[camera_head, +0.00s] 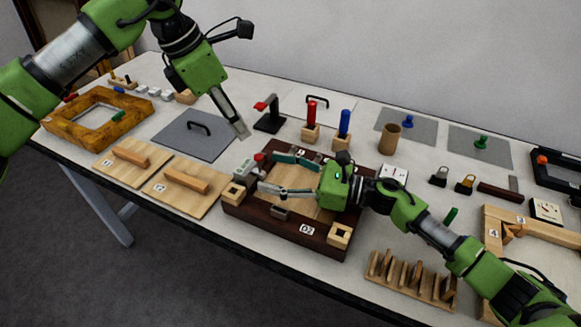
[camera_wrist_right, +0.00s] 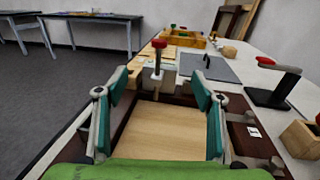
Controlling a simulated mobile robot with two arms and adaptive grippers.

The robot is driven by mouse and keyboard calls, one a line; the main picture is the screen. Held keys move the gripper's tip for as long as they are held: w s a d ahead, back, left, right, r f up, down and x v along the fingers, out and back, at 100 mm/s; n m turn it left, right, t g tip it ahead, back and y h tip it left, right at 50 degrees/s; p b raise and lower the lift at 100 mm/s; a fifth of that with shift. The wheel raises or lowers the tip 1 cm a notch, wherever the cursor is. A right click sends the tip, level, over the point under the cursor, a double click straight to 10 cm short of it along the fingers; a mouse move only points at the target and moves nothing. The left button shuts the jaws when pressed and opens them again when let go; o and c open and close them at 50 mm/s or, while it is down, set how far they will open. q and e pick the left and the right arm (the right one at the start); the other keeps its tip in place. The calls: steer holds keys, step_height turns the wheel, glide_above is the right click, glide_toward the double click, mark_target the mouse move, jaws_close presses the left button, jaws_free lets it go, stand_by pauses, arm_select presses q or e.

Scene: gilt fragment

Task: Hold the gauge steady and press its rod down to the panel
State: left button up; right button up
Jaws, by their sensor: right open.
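The gauge (camera_head: 246,170) is a small grey block with a red-topped rod, at the left side of a dark frame (camera_head: 285,229) around a pale wooden panel (camera_head: 299,203). In the right wrist view the gauge (camera_wrist_right: 157,80) stands upright, its red knob (camera_wrist_right: 158,43) well above the block. My right gripper (camera_head: 272,172) is open, level above the panel, its teal fingers pointing at the gauge. In the wrist view the gauge shows between and beyond the fingertips (camera_wrist_right: 159,87), apart from them. My left gripper (camera_head: 241,133) points down, fingers together and empty, above and behind the gauge. The rod's lower end is hidden.
Wooden boards with handles (camera_head: 176,188) lie left of the frame. A grey plate with a black handle (camera_head: 198,137) lies behind the gauge. A black stand with a red lever (camera_head: 268,117) and blocks with red and blue pegs (camera_head: 343,130) stand behind the frame.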

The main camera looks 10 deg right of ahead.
mark_target(261, 171)
steer(key=x, duration=0.3)
steer(key=shift+w+a, duration=0.2)
steer(key=shift+a, duration=0.2)
